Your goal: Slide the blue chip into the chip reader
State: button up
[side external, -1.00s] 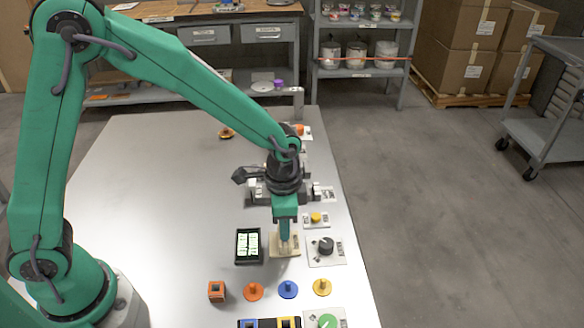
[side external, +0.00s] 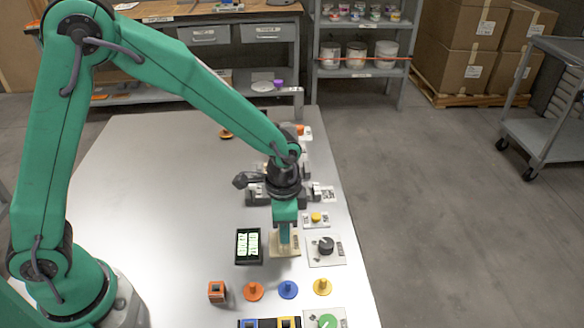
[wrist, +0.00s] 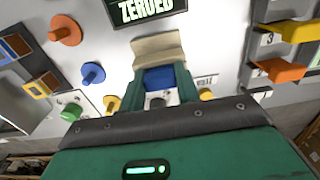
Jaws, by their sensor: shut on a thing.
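My gripper (wrist: 158,88) is shut on the blue chip (wrist: 160,78), which shows between its green fingers in the wrist view. The chip is close to a beige block (wrist: 158,48); whether they touch is unclear. In the side view my gripper (side external: 285,236) points straight down over the beige block (side external: 285,248), and the chip is hidden there. A dark display (side external: 248,246) stands just left of the block; in the wrist view the display (wrist: 148,10) reads "ZEROED". I cannot tell for sure which part is the chip reader.
Orange (side external: 253,291), blue (side external: 288,289) and yellow (side external: 322,287) knobbed discs lie in a row in front, beside a small orange box (side external: 216,291). A dark knob (side external: 326,245) is right of the block. The table's left half is mostly clear.

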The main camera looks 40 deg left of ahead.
jog(key=shift+r, duration=0.4)
jog(key=shift+r, duration=0.35)
jog(key=shift+r, duration=0.35)
jog(key=shift+r, duration=0.35)
jog(key=shift+f, duration=1.1)
dwell(2.1)
jog(key=shift+r, duration=0.35)
jog(key=shift+r, duration=0.35)
jog(key=shift+r, duration=0.35)
jog(key=shift+r, duration=0.15)
